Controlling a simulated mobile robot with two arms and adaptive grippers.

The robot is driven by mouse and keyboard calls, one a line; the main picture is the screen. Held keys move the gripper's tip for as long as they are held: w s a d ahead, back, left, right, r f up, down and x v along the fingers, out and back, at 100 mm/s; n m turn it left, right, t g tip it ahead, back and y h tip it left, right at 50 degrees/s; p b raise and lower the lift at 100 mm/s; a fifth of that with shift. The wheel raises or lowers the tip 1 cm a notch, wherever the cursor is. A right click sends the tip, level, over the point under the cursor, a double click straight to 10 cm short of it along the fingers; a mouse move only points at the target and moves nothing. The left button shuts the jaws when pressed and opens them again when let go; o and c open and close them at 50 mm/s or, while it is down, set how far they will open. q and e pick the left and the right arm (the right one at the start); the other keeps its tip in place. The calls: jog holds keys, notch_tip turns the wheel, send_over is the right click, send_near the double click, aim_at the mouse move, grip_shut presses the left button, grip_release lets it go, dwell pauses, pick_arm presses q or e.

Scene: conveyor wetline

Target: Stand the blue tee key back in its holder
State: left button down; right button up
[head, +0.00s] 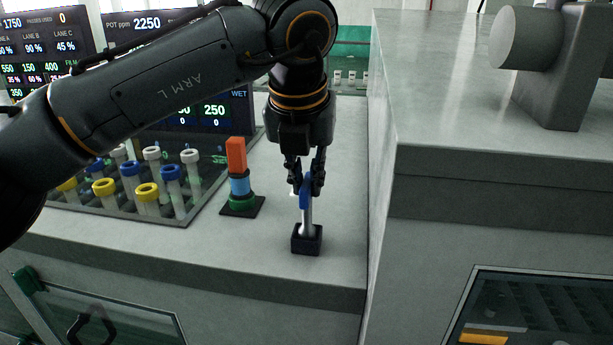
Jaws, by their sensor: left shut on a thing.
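The blue tee key (304,196) is held in my left gripper (306,178), which points down from above and is shut on its blue upper part. The key's grey shaft (308,222) runs down, close to upright, to the small dark square holder (306,240) on the grey counter. The shaft's lower end meets the top of the holder in the picture; I cannot tell how deep it sits inside. The fingers hide part of the key's handle. My right gripper is not in view.
A stacked orange, blue and green piece (237,178) stands on a dark base left of the holder. A rack (120,212) of capped tubes is further left, with screens behind. A higher grey cabinet (480,160) rises close on the right. The counter's front edge is near the holder.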

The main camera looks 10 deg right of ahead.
pick_arm(q)
jog(key=shift+f+b, duration=0.3)
jog(key=shift+f, duration=0.05)
jog(key=c, duration=1.3)
grip_release()
jog(key=shift+r, duration=0.2)
jog(key=v, duration=1.1)
jog(key=shift+s+r, duration=0.2)
jog(key=shift+r, duration=0.1)
